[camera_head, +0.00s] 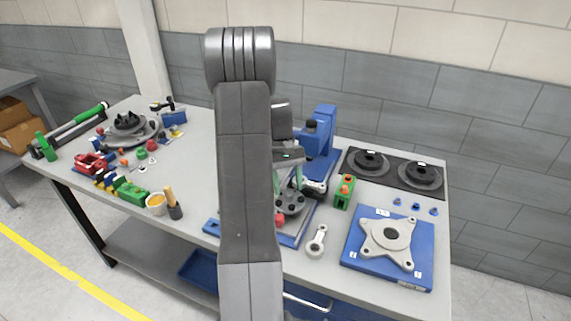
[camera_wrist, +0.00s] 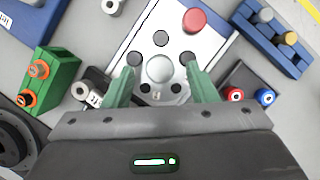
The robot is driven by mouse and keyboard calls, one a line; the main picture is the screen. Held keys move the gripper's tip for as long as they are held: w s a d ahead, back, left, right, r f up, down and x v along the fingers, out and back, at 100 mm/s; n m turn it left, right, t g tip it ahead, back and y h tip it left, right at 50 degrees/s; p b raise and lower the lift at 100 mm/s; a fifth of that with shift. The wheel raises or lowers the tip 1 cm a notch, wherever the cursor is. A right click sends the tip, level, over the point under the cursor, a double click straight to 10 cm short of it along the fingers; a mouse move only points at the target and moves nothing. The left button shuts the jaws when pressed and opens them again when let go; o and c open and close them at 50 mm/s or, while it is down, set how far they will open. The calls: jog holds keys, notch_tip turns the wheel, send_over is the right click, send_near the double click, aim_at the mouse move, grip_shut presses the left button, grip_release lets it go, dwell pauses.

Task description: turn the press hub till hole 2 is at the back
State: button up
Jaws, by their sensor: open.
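The press hub (camera_head: 291,205) is a grey disc with several dark holes, standing at the foot of the blue press (camera_head: 322,140) and partly hidden by my arm. In the wrist view the hub (camera_wrist: 160,68) shows a round pale centre with dark holes around it; I cannot read any hole numbers. My gripper (camera_head: 288,184) is open above the hub. In the wrist view my gripper (camera_wrist: 160,88) has its green fingers apart on either side of the hub's near part, with nothing held. Whether they touch the hub I cannot tell.
A red knob (camera_wrist: 194,20) is beside the hub on the press base. A green block (camera_head: 344,192) and a grey link (camera_head: 316,241) are to its right. A blue fixture with a grey plate (camera_head: 388,240) is further right. Tools and parts crowd the left side.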

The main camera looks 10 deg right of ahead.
jog(key=b+v, duration=0.1)
jog(key=v, duration=1.1)
jog(key=shift+r, duration=0.3)
jog(key=p+x, duration=0.1)
jog(key=x, duration=1.3)
jog(key=shift+w, duration=0.15)
